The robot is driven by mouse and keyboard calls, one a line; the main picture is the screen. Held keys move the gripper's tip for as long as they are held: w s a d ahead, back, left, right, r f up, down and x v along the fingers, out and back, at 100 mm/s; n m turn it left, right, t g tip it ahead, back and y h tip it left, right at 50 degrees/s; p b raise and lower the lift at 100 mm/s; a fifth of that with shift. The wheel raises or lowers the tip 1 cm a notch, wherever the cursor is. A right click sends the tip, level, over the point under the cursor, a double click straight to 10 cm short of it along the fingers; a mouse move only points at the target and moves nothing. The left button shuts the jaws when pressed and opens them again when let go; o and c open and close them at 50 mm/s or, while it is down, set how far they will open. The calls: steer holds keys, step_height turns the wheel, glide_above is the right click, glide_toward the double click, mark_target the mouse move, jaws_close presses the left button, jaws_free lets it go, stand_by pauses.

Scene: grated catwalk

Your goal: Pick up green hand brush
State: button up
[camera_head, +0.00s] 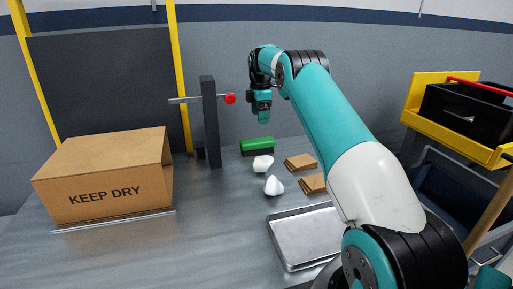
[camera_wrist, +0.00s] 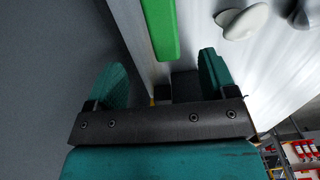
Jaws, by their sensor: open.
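The green hand brush (camera_head: 257,144) lies near the back of the grey table, with a green top and dark bristles below. In the wrist view its green top (camera_wrist: 161,28) shows at the top middle, beyond and between my two fingers. My gripper (camera_head: 262,116) is above the table, just above the brush in the head view, and apart from it. In the wrist view my gripper (camera_wrist: 158,82) has its teal fingers spread wide with nothing between them.
A cardboard box (camera_head: 105,178) marked KEEP DRY stands at left. A dark post (camera_head: 210,125) with a red-tipped rod stands left of the brush. White lumps (camera_head: 273,186), brown flat pieces (camera_head: 312,184) and a metal tray (camera_head: 306,238) lie nearer. A yellow cart (camera_head: 455,125) is at right.

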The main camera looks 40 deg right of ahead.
mark_target(258, 140)
steer(key=f, duration=0.7)
steer(key=shift+w+a, duration=0.15)
steer(key=shift+a, duration=0.2)
steer(key=shift+a+f+p, duration=0.2)
steer(key=shift+f+p, duration=0.1)
steer(key=shift+f, duration=2.7)
steer(key=c, duration=1)
